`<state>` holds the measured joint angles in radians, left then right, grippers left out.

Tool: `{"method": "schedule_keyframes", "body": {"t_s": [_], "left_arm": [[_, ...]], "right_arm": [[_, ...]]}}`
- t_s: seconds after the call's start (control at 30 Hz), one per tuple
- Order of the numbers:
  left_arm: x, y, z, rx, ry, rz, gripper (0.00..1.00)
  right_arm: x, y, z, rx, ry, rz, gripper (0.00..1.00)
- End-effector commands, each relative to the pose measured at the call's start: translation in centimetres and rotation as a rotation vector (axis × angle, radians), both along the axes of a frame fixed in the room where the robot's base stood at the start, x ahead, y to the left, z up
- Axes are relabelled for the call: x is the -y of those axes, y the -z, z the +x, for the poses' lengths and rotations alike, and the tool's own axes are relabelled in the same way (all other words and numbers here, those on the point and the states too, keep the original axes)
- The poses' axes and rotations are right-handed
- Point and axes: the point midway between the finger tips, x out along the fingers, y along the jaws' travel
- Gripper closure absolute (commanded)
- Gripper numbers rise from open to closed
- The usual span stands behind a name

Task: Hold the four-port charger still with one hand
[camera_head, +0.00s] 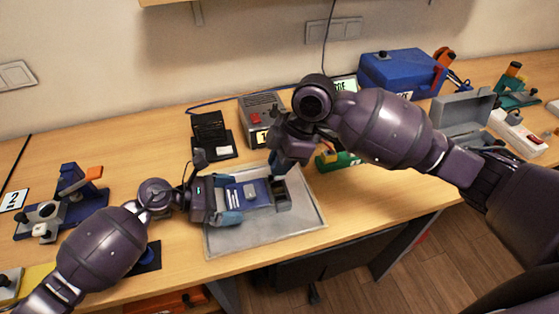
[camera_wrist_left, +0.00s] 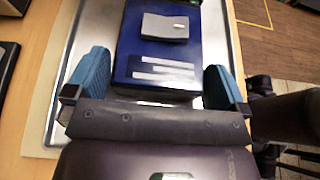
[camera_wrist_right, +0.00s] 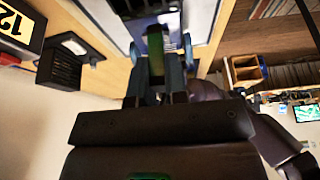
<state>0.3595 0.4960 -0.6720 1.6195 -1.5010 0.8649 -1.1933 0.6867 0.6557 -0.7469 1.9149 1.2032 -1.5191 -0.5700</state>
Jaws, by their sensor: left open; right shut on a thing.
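The charger (camera_head: 255,190), a blue box with white stripes and a small grey block on top, lies on a grey tray. Dark open bays (camera_head: 284,197) show at its right end. The charger also shows in the left wrist view (camera_wrist_left: 165,60). My left gripper (camera_head: 224,201) is open, its blue fingers on either side of the charger's near end, with slight gaps visible in the left wrist view. My right gripper (camera_head: 279,168) is above the bays, shut on a small green piece (camera_wrist_right: 155,50). The piece's lower end is hard to make out.
The grey tray (camera_head: 312,213) lies near the table's front edge. Behind it are a black open case (camera_head: 212,135) and a grey box with a red button (camera_head: 262,112). A blue-and-grey fixture (camera_head: 60,205) stands left. A blue toolbox (camera_head: 400,72) and grey case (camera_head: 462,112) stand right.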

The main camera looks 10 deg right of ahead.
Motion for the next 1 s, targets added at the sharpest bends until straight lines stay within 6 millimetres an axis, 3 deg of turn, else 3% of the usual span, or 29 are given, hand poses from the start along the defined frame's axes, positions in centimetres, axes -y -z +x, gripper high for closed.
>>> {"method": "schedule_keyframes", "body": {"t_s": [0.5,0.7,1.0], "left_arm": [[-8.4,-3.5,-0.6,-0.001,-0.001,0.002,0.0],[-9.9,-4.1,-0.8,0.0,-0.001,0.0,0.0],[-10.2,-4.2,-0.8,0.0,0.0,0.0,0.0]], "right_arm": [[0.0,0.0,0.0,0.0,0.0,0.0,1.0],[0.0,0.0,0.0,0.0,0.0,0.0,1.0],[0.0,0.0,0.0,0.0,0.0,0.0,1.0]]}}
